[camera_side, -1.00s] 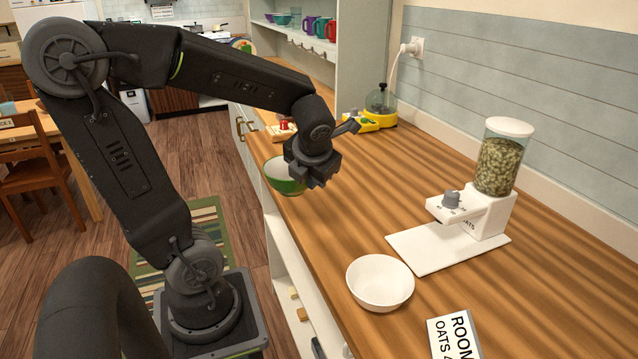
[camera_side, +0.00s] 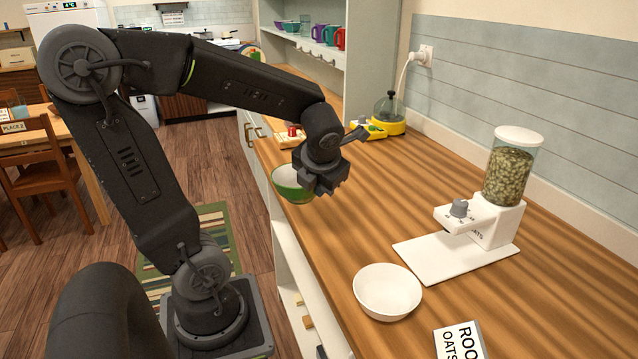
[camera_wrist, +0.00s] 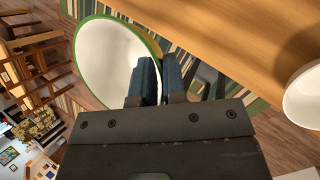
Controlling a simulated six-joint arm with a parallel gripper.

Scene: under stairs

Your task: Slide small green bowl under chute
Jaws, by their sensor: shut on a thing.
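The small green bowl (camera_side: 287,187), green outside and white inside, is at the counter's left edge in the side view. My gripper (camera_side: 322,188) is shut on its right rim. In the wrist view the bowl (camera_wrist: 105,62) appears open side toward the camera, its right rim between my fingers (camera_wrist: 158,82). I cannot tell whether it touches the counter. The oats dispenser (camera_side: 507,180) stands at the right, with a grey knob (camera_side: 459,208) on its white chute. The chute overhangs a white base plate (camera_side: 440,262), which is bare.
A white bowl (camera_side: 387,291) sits on the counter in front of the plate, near the front edge. A lettered card (camera_side: 460,343) lies nearer still. A yellow-based appliance (camera_side: 386,122) stands at the back. The wooden counter (camera_side: 400,205) between my gripper and the dispenser is clear.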

